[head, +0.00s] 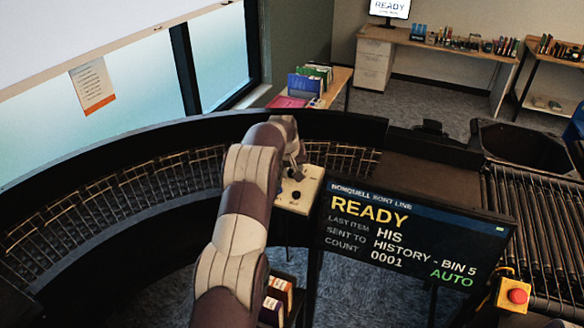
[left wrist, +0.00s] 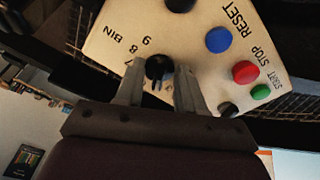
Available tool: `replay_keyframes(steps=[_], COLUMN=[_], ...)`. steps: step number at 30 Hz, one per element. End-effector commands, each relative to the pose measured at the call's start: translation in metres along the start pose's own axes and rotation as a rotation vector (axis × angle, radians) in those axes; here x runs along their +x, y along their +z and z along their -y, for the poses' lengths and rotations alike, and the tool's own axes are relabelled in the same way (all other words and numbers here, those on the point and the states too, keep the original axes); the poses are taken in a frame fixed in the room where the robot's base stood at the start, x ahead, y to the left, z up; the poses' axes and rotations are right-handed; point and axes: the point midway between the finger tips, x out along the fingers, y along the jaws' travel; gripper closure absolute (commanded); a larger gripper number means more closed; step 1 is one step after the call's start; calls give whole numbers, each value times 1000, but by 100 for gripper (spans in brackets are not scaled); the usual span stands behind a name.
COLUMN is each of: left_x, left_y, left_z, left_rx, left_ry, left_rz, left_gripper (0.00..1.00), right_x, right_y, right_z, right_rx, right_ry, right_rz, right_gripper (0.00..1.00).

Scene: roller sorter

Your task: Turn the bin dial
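The bin dial (left wrist: 159,67) is a small round black knob on a cream control panel (left wrist: 110,22). Beside it are the word BIN and numerals. The knob's pointer setting is not readable. In the head view the left gripper (head: 295,168) is over the back of the panel (head: 306,203), and my arm covers part of it. My right gripper is not in view.
The panel also carries a blue RESET button (left wrist: 219,40), a red STOP button (left wrist: 246,72) and a green START button (left wrist: 261,92). A screen (head: 412,235) right of the panel reads READY, HISTORY - BIN 5, AUTO. A red emergency button (head: 517,295) and rollers (head: 535,215) are at the right.

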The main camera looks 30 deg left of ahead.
Motion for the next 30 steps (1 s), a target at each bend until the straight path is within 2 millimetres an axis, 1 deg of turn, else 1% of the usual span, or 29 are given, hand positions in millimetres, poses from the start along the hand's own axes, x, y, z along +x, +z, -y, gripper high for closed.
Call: replay_keyframes(steps=[1,2,3,4,12,17,23,30], left_x=[0,0,0,0,0,0,0,0], left_y=[0,0,0,0,0,0,0,0], left_z=[0,0,0,0,0,0,-1,-3], left_rx=[0,0,0,0,-6,-45,-165,-382], left_ry=[0,0,0,0,-1,-4,-15,-35], left_rz=[0,0,0,0,1,0,0,1], left_gripper=[68,78,91,100,100,100,100,100], right_x=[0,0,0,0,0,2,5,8], right_y=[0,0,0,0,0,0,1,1], right_z=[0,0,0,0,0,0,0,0], right_rx=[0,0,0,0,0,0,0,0], right_ry=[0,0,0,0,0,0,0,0], right_rz=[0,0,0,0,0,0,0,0], right_gripper=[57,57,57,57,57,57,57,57])
